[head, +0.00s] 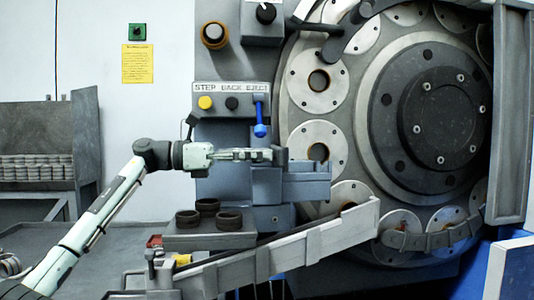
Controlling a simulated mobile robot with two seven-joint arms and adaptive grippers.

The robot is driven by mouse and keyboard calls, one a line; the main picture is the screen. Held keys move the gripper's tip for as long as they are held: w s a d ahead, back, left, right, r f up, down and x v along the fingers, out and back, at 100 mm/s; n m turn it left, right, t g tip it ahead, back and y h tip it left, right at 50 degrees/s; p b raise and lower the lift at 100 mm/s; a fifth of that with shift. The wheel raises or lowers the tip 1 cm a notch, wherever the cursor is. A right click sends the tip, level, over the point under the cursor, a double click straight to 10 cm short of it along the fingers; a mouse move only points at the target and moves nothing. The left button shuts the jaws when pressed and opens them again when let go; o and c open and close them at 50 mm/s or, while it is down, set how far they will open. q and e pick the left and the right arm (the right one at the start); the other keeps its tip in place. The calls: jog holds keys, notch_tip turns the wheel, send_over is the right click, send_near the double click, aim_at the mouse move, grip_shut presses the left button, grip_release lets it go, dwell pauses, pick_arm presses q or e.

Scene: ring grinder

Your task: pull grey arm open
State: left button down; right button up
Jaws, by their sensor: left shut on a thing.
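My left gripper (262,155) reaches in from the left at mid-height, in front of the machine. Its fingers point right and are shut on a small grey end piece, which looks like part of the grey arm (281,157). That piece sits just above a grey block-shaped bracket (306,182) beside the large ring wheel. The fingers partly hide the grip, so the exact contact is hard to see. My right gripper is not in view.
A panel with a yellow button (205,103) and a blue lever (260,130) is just above the gripper. Dark rings (207,206) stand on a grey block below. A long grey rail (290,250) slopes up to the wheel (378,150).

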pick_arm(q)
jog(key=shift+a, duration=0.1)
dwell(0.5)
jog(key=c, duration=1.2)
grip_release()
jog(key=a, duration=0.4)
jog(key=s+a, duration=0.1)
jog(key=a, duration=0.3)
jog(key=s+a, duration=0.1)
jog(key=a, duration=0.3)
